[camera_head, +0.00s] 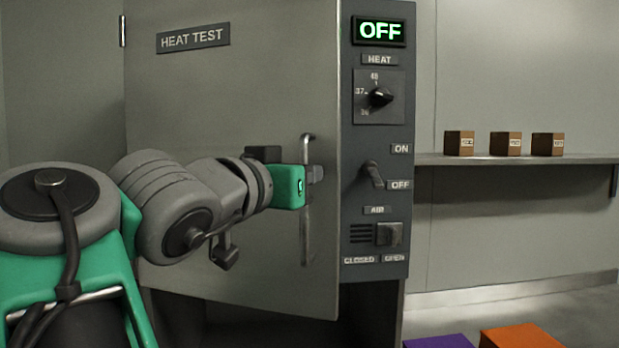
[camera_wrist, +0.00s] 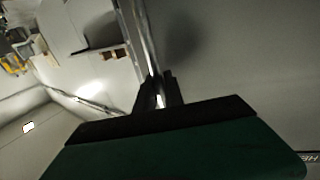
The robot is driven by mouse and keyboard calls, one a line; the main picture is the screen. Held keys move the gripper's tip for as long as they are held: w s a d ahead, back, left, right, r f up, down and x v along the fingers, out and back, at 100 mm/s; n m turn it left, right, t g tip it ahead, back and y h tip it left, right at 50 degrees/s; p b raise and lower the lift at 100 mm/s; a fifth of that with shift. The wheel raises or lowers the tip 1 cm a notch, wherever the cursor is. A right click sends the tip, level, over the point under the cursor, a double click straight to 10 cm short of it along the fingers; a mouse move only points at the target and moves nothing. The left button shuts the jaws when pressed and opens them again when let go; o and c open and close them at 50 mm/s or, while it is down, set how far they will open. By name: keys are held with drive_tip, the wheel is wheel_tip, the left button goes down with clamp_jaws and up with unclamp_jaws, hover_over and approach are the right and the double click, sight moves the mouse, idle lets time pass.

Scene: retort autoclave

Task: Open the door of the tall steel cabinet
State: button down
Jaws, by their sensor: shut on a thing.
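The grey door (camera_head: 255,120) of the tall steel cabinet carries a HEAT TEST sign and has its hinge side at the left. Its lower edge slants down to the right and its right edge looks nearer than the control panel, so it appears a little ajar. A vertical bar handle (camera_head: 307,235) is near the door's right edge. My gripper (camera_head: 314,174) is shut on the handle at its upper middle part. In the wrist view, the handle (camera_wrist: 148,45) runs between the two dark fingers (camera_wrist: 158,88). The cabinet's inside is hidden.
The control panel (camera_head: 377,145) right of the door has an OFF display (camera_head: 380,31), a knob (camera_head: 380,97) and switches. A shelf (camera_head: 520,159) at the right holds three brown boxes (camera_head: 505,144). Purple (camera_head: 440,342) and orange (camera_head: 522,337) objects are low at the front right.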

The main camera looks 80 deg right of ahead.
drive_tip(key=shift+w+a+r, duration=0.1)
drive_tip(key=shift+a+r, duration=0.05)
drive_tip(key=shift+a, duration=0.25)
drive_tip(key=c, duration=1.5)
unclamp_jaws()
drive_tip(key=shift+o, duration=0.2)
drive_tip(key=shift+d, duration=0.1)
